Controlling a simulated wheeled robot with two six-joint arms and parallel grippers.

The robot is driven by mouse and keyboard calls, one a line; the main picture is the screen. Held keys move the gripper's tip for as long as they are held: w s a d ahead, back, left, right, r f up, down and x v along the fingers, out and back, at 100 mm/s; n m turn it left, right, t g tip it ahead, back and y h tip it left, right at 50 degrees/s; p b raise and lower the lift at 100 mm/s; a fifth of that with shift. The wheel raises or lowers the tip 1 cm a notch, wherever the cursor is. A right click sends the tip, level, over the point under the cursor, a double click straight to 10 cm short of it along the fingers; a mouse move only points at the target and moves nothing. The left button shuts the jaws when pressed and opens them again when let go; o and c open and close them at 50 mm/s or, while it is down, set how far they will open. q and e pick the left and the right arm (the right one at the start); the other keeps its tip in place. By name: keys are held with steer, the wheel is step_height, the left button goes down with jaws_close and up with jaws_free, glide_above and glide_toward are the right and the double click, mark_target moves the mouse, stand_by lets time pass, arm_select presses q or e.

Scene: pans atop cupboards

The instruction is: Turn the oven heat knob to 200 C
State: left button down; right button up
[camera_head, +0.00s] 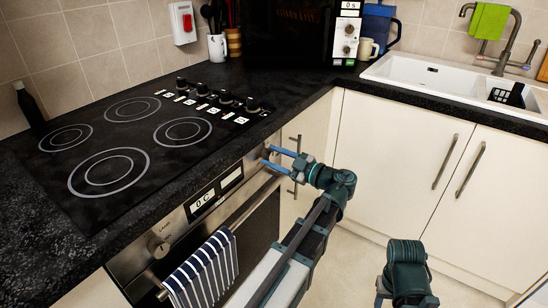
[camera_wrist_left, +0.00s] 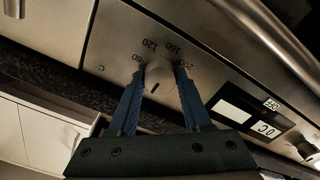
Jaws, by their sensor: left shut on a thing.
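The oven heat knob (camera_wrist_left: 160,74) is a round metal knob on the steel oven panel (camera_wrist_left: 115,40), ringed by the figures 80, 120, 160 and 200. A short dark mark on the knob points toward the bottom of the left wrist view. My left gripper (camera_wrist_left: 158,92) has its blue fingers on both sides of the knob and is shut on it. In the head view the left gripper (camera_head: 272,156) reaches the right end of the oven panel. The oven display (camera_head: 202,201) reads 0 C. My right arm shows at the lower right; its fingers are not clear.
A second oven knob (camera_head: 158,246) is at the panel's left end. A striped towel (camera_head: 203,273) hangs on the oven door handle (camera_head: 250,207). The hob (camera_head: 125,150) and its row of knobs lie above. White cupboards (camera_head: 400,165) stand at right, with open floor before them.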

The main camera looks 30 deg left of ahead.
arm_select(q)
steer(key=m, duration=1.7)
steer(key=shift+w, duration=0.1)
steer(key=m, duration=1)
steer(key=shift+f+m, duration=0.1)
steer(key=shift+m, duration=0.3)
steer(key=m, duration=1)
steer(key=shift+f+m, duration=0.1)
steer(key=shift+m, duration=0.3)
steer(key=m, duration=0.5)
steer(key=shift+m, duration=0.3)
